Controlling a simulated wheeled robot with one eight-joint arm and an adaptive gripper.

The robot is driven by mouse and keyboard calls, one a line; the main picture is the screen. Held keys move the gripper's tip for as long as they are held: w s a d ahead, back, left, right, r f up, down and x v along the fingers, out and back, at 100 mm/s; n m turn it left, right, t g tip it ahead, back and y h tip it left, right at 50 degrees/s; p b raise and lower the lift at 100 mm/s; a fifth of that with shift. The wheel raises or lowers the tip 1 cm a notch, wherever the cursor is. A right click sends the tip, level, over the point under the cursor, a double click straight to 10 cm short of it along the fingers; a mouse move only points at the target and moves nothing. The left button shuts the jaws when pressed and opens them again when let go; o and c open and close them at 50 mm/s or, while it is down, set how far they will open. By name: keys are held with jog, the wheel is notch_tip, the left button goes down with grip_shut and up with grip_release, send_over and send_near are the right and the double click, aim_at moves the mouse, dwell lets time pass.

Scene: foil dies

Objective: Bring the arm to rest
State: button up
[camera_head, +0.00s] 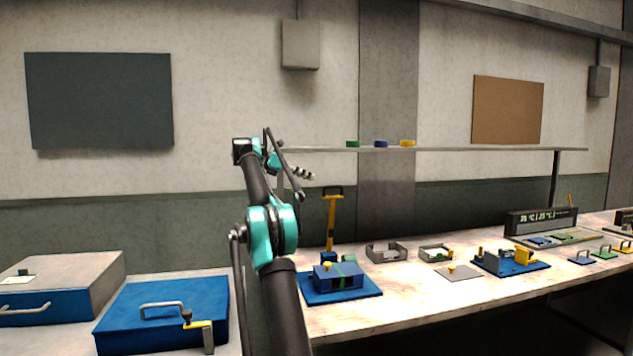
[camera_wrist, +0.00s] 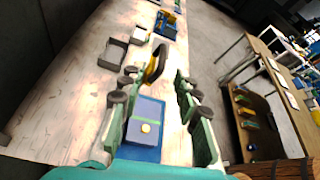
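My arm (camera_head: 270,240) rises in front of the bench in the head view, black with teal joints, bent at the top. My gripper (camera_wrist: 155,82) shows in the wrist view with its two green fingers spread apart and nothing between the tips. In the head view the gripper end (camera_head: 302,173) is small and partly hidden by the arm. The gripper is raised above the bench.
The bench (camera_head: 390,310) carries grey trays (camera_head: 386,252), a yellow-handled press (camera_head: 331,225) and a blue fixture with yellow parts (camera_head: 511,262). A shelf (camera_head: 460,149) with coloured rings runs above. A blue lidded case (camera_head: 165,305) stands left. The air around the gripper looks free.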

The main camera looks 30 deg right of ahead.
jog(key=shift+a+r, duration=0.1)
jog(key=shift+a, duration=0.1)
dwell(0.4)
jog(key=s+a+f+m+t+y, duration=0.35)
jog(key=s+a+f, duration=0.4)
jog(key=f, duration=0.35)
jog(key=s+a+f+m+t+y, duration=0.2)
jog(key=s+a+f+m+y, duration=0.15)
jog(key=s+a+f, duration=0.6)
jog(key=s+a+f+m+t+y, duration=0.1)
jog(key=s+a+f+m+y, duration=0.2)
jog(key=s+f, duration=1)
jog(key=s+a+f+m+t+y, duration=0.1)
jog(key=s+a+f+m+y, duration=0.1)
jog(key=s+a+f+m, duration=0.5)
jog(key=s+a+f, duration=0.5)
jog(key=f, duration=0.2)
jog(key=shift+s+f+t+y, duration=0.2)
jog(key=shift+s+t+y, duration=0.15)
jog(key=shift+y, duration=0.05)
